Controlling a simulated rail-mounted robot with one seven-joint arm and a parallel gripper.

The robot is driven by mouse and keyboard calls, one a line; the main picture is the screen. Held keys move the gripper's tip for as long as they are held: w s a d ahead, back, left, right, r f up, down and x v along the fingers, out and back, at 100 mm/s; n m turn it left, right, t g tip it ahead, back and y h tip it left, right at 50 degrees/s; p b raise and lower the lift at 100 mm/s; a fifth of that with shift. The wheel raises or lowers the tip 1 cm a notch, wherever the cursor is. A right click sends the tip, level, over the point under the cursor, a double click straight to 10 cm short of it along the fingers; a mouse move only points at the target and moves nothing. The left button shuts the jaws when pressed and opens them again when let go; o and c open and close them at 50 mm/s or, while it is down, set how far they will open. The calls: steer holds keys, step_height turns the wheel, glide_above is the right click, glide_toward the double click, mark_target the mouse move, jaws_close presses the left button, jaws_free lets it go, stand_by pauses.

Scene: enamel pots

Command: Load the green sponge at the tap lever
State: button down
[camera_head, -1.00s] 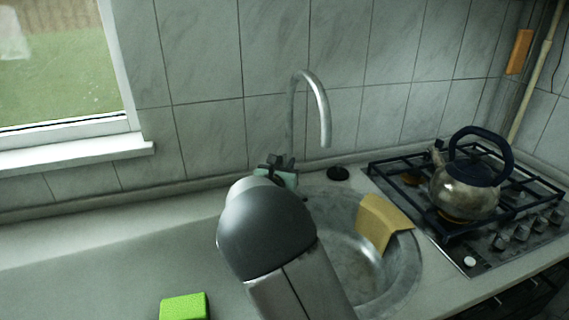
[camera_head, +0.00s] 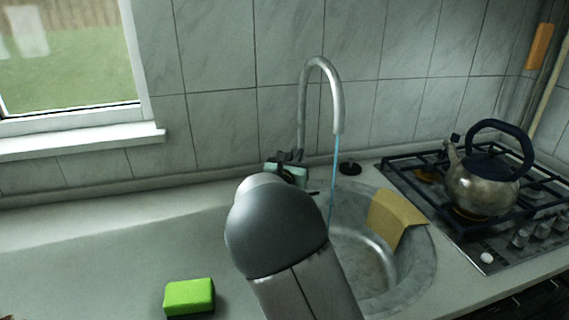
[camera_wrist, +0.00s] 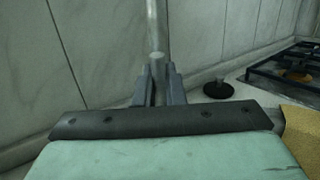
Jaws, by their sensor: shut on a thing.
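The bright green sponge (camera_head: 189,297) lies on the counter at the lower left in the head view, apart from my gripper. The curved metal tap (camera_head: 336,95) stands behind the sink, and a thin blue stream of water (camera_head: 334,165) falls from its spout. My gripper (camera_head: 290,156) is at the tap's base, shut on the tap lever, which my arm and fingers mostly hide. In the wrist view my gripper's fingers (camera_wrist: 158,82) are close together in front of the tap's upright pipe (camera_wrist: 157,25).
The round metal sink (camera_head: 355,268) has a yellow cloth (camera_head: 393,218) over its right rim. A black plug (camera_head: 349,168) sits behind it. A kettle (camera_head: 482,190) stands on the gas hob (camera_head: 500,235) at right. The counter left of my arm (camera_head: 90,255) is mostly clear.

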steer(key=c, duration=1.7)
jaws_free()
steer(key=b+v, duration=0.1)
steer(key=v, duration=1.6)
steer(key=shift+s, duration=0.2)
